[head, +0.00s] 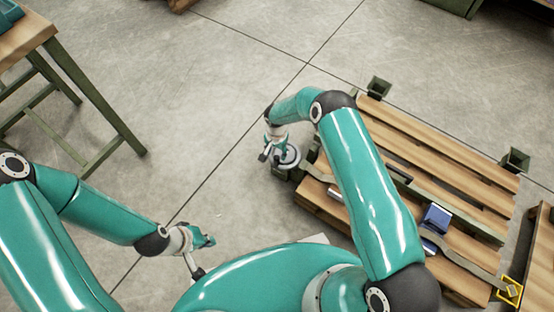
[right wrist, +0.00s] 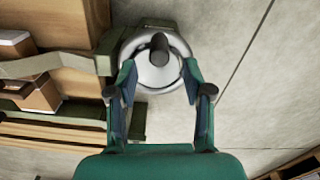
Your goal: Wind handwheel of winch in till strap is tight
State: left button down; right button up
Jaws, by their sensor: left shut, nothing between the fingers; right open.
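The winch's handwheel (head: 289,158) is a round grey wheel at the left end of the wooden pallet. In the right wrist view the handwheel (right wrist: 172,72) shows a dark upright knob (right wrist: 160,47). My right gripper (head: 272,154) is open over the wheel, and its fingertips (right wrist: 159,72) lie either side of the knob. I cannot tell whether they touch the wheel. A grey band (head: 462,263), perhaps the strap, runs over the pallet's right part; its tightness is unclear. My left gripper (head: 204,243) is shut and empty, low in the middle left, away from the winch.
The slatted pallet (head: 440,150) has green corner brackets (head: 378,86) and carries a blue block (head: 436,217). A yellow square frame (head: 510,291) is at lower right. A wooden table with green legs (head: 95,98) stands at left. The floor between is clear.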

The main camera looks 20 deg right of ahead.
aim_at(277, 157)
notch_tip(277, 157, down, 5)
jog(key=shift+f+b, duration=0.15)
jog(key=shift+b, duration=0.5)
grip_shut()
jog(key=shift+d, duration=0.2)
jog(key=shift+a, duration=0.1)
